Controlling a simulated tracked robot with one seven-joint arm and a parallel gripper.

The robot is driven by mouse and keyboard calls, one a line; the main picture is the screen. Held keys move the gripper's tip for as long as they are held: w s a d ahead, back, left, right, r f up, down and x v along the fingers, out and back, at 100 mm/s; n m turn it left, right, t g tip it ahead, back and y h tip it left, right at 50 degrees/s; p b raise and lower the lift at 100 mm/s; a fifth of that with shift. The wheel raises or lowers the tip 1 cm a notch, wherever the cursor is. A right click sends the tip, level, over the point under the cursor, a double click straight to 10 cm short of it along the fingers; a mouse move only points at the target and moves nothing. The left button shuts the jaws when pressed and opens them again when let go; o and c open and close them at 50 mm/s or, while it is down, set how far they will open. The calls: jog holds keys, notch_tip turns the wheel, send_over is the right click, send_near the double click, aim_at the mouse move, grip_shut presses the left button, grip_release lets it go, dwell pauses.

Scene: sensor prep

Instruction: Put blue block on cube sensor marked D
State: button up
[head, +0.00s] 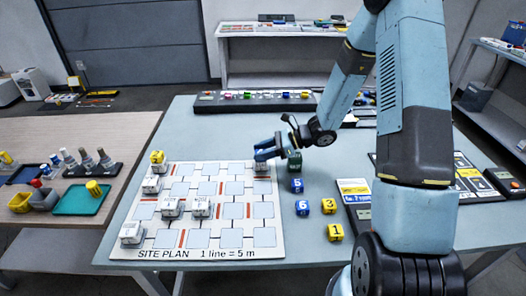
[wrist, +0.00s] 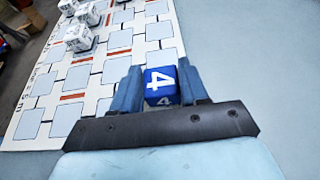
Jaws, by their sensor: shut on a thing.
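My gripper (head: 266,150) is over the far right corner of the site plan board (head: 220,252). It is shut on a blue block (wrist: 160,84) marked 4, which shows between its fingers (wrist: 158,72) in the wrist view. A white cube sensor (head: 262,168) sits just below my gripper in the head view; whether the block touches it is hidden. Other white cube sensors stand on the board: one at left (head: 151,185), two in the middle (head: 172,208) (head: 203,208), one at near left (head: 132,233). One at far left (head: 160,168) carries a yellow block (head: 157,156). I cannot read which is D.
Right of the board are a dark green block (head: 294,161), blue blocks (head: 297,185) (head: 302,207) and yellow blocks (head: 330,206) (head: 335,232). A long dark rack (head: 230,103) lies behind. A side table at left holds a teal tray (head: 70,205).

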jog(key=o, duration=1)
